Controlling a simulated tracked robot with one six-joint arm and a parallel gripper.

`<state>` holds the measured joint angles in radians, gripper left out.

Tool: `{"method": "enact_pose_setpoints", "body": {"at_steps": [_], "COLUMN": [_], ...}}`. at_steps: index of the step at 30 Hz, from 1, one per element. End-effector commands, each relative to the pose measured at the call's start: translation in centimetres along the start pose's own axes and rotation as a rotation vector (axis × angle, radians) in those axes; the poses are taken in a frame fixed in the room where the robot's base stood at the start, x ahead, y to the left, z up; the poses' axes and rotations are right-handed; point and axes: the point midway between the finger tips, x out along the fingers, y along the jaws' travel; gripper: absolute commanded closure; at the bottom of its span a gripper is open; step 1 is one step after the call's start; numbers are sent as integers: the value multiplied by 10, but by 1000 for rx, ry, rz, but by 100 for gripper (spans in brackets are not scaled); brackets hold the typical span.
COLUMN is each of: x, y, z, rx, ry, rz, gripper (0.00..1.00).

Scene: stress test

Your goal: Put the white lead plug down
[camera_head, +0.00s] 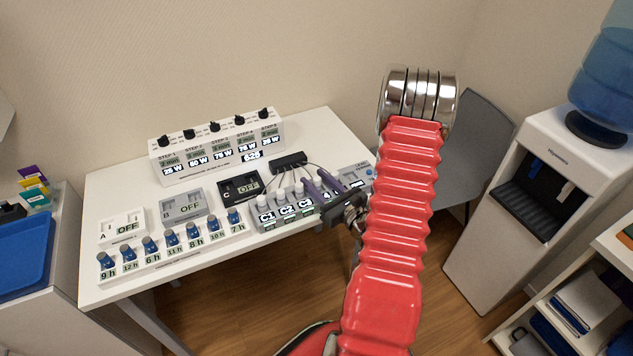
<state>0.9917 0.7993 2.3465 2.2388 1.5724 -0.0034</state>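A grey lead box (258,226) on the white table has sockets labelled C1, C2, C3 and one partly covered label ending in 4. White lead plugs (282,194) stand upright along its back edge, with thin leads running to a black hub (289,161). My gripper (315,182) comes in from the right, its two purple fingers pointing left over the box's right part. There is a narrow gap between the fingers. Something pale shows near the fingertips, but whether a white plug is held there is too small to tell. My gripper hides part of the box's right end.
A control panel with knobs (217,146) stands at the back. A chair (482,145) and water dispenser (545,190) are right.

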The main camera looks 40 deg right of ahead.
Motion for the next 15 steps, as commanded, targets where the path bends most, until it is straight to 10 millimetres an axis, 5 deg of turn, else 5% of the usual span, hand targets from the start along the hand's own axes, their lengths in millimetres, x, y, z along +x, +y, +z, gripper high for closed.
{"method": "enact_pose_setpoints", "body": {"at_steps": [5, 15], "x": [-3, -42], "y": [0, -1], "z": [2, 1], "rx": [1, 1], "ry": [1, 2], "rz": [-1, -3], "gripper": [63, 63]}}
